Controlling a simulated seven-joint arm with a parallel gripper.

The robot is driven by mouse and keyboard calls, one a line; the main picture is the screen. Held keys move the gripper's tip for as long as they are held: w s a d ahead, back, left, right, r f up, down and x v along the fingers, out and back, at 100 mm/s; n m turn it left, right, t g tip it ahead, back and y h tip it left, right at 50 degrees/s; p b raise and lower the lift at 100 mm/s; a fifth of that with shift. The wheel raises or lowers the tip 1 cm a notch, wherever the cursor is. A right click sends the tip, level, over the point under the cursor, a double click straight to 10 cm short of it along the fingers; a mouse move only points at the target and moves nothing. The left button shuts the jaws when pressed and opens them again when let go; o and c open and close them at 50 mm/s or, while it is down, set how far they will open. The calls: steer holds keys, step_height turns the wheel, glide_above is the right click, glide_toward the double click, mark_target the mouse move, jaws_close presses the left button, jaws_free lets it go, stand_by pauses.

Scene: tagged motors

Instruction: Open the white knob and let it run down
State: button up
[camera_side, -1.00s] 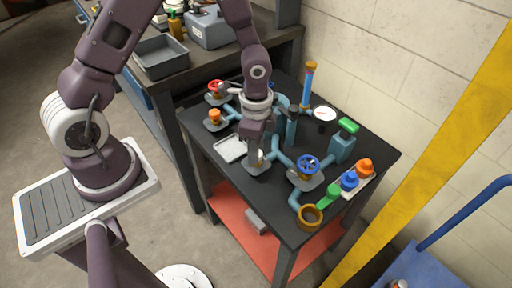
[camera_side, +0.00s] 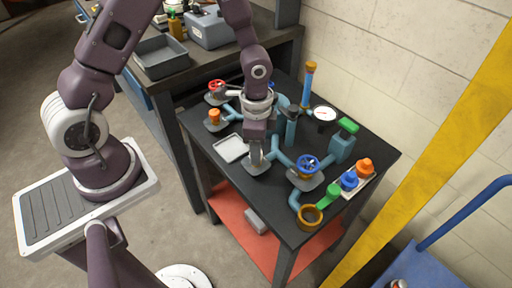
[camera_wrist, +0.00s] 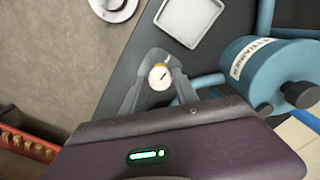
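The white knob (camera_wrist: 159,77) shows in the wrist view as a small pale round disc with a dark pointer mark. My gripper (camera_wrist: 160,70) has one finger on each side of it, and both fingers appear to touch its rim. In the side view my gripper (camera_side: 256,163) points down at the near-middle of the black table, low over a grey plate on the teal pipework. There the fingers hide most of the knob.
A blue handwheel (camera_side: 308,164) stands right of my gripper, and a red one (camera_side: 216,86) stands behind left. A white tray (camera_side: 231,148) lies close on the left. A teal tank (camera_wrist: 270,65) is close on the right. A brown cup (camera_side: 310,216) sits at the front edge.

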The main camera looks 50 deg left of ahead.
steer(key=shift+o, duration=1.1)
step_height(320, 180, up, 7)
steer(key=shift+r, duration=0.1)
steer(key=s+a+r+n+t+y, duration=0.1)
steer(key=s+r+n+t, duration=0.15)
steer(key=r, duration=0.45)
steer(key=s+a+r+n+t, duration=0.1)
steer(key=s+a+r+n, duration=0.1)
steer(key=s+r, duration=0.35)
steer(key=s+d+r+n+t+h, duration=0.1)
steer(key=s+r+n+t, duration=0.1)
steer(key=s+r+n, duration=0.2)
steer(key=s+r, duration=0.3)
steer(key=s, duration=0.2)
steer(key=shift+d+r, duration=0.2)
steer(key=shift+d, duration=0.1)
steer(key=shift+c, duration=0.2)
